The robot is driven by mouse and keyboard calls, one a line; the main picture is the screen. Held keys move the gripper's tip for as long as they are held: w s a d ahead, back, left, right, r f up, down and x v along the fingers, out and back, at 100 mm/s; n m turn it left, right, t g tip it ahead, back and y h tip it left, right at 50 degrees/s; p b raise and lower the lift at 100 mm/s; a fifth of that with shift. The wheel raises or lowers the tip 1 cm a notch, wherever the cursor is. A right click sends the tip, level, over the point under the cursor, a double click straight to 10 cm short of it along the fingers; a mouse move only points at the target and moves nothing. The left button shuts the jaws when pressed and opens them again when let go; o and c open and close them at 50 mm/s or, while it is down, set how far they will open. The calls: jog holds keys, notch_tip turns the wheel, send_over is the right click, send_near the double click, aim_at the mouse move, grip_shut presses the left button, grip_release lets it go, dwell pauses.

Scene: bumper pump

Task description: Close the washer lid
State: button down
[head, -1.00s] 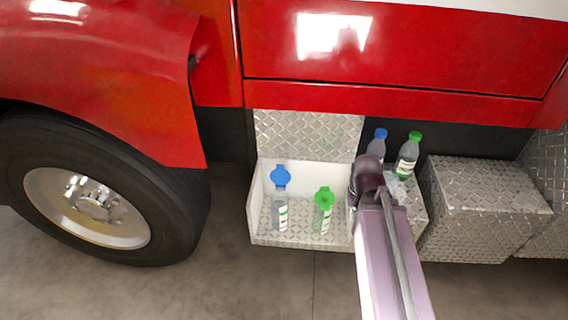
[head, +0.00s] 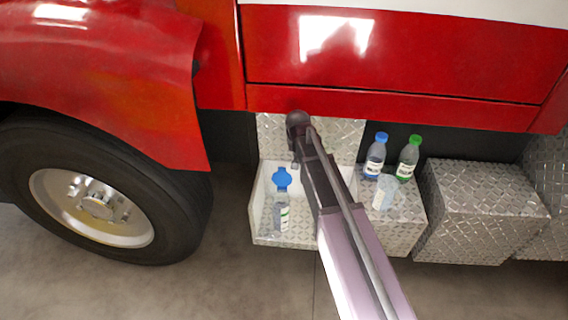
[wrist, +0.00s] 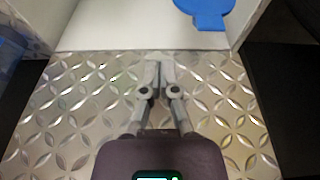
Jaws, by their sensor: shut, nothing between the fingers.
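A blue flip lid (head: 281,178) stands open on a clear reservoir (head: 283,214) inside the white-walled box (head: 257,212). I cannot tell by marking if it is the washer lid. Its blue edge also shows at the top of the wrist view (wrist: 207,10). A diamond-plate panel (head: 275,130) stands upright at the back of the box. My gripper (head: 295,164) is shut and empty, behind and a little right of the blue lid, apart from it. In the wrist view its fingertips (wrist: 157,68) are over diamond plate; contact is unclear.
A blue-capped bottle (head: 375,160) and a green-capped bottle (head: 408,160) stand on the plate right of the box, with a pale item (head: 385,192) in front. The red truck body (head: 400,55) overhangs behind. A large tyre (head: 180,215) is at left.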

aim_at(282, 174)
jog(key=w+a+r, duration=0.1)
jog(key=w+a, duration=0.3)
jog(key=a, duration=0.1)
jog(key=shift+w+a+t, duration=0.15)
jog(key=shift+a+t, duration=0.25)
jog(key=shift+f, duration=0.2)
jog(key=b+x, duration=0.9)
jog(key=shift+w+a+f, duration=0.1)
jog(key=shift+w+f, duration=0.05)
jog(key=shift+f, duration=0.2)
jog(key=shift+s+r, duration=0.1)
jog(key=shift+s, duration=1.95)
